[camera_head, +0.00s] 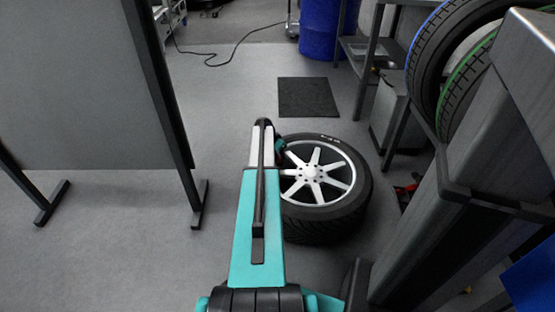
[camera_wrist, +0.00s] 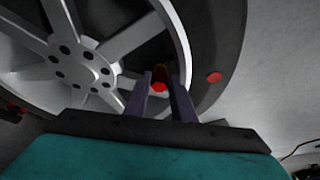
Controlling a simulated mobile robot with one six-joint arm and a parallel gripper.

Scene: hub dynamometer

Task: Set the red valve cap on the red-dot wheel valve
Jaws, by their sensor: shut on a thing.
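A wheel with a black tyre and silver spokes (camera_head: 318,178) lies flat on the floor in the head view, partly behind my arm. In the wrist view its pale rim (camera_wrist: 92,70) fills the upper left. A red dot (camera_wrist: 214,77) is on the tyre sidewall, right of my fingers. My gripper (camera_wrist: 161,80) is shut on the red valve cap (camera_wrist: 159,87), at the inner edge of the tyre by the rim. The valve is not clearly visible; I cannot tell whether the cap touches it. The head view does not show the fingers or cap clearly.
A rack holding tyres (camera_head: 428,75) stands at the right, close to the wheel. A grey panel on dark legs (camera_head: 180,120) is at the left. A dark mat (camera_head: 308,97) and a blue barrel (camera_head: 320,30) are behind. Floor left of my arm is clear.

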